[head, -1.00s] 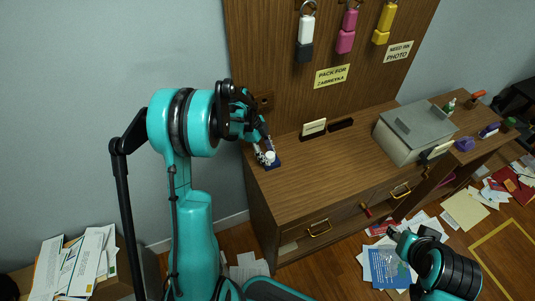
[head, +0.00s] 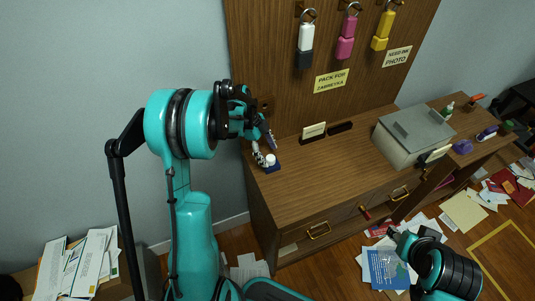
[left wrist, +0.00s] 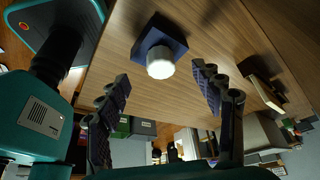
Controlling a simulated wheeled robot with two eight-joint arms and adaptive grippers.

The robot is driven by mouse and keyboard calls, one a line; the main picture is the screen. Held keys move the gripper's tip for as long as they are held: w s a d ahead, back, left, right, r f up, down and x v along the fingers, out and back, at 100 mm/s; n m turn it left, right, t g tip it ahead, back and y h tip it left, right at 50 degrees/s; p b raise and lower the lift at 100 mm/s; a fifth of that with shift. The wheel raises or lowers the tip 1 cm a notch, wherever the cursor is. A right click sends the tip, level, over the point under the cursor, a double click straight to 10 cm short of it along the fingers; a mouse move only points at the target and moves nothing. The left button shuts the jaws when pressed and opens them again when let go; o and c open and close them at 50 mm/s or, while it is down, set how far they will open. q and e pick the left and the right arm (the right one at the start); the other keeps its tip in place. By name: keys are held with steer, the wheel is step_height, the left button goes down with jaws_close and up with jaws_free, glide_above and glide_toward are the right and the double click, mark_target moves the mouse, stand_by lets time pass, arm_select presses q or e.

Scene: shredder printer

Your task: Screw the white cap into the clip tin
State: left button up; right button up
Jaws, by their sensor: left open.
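The white cap (head: 270,159) sits on top of the small dark blue clip tin (head: 273,168) near the left front of the wooden desk. In the left wrist view the round white cap (left wrist: 160,68) is against the square blue tin (left wrist: 157,36). My left gripper (head: 264,146) is open just above and behind the cap. In the left wrist view its two fingers (left wrist: 165,88) are spread wide, with nothing between the tips, and apart from the cap. Whether the cap is screwed in cannot be told. My right gripper (head: 405,243) is low at the right, away from the desk.
A grey printer (head: 413,135) stands on the right part of the desk (head: 325,178). Small card holders (head: 314,131) stand at the back. The desk top right of the tin is clear. Papers (head: 388,268) litter the floor.

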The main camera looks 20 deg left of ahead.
arm_select(q)
steer(key=shift+w+r, duration=0.1)
steer(key=shift+r, duration=0.25)
steer(key=shift+f, duration=0.1)
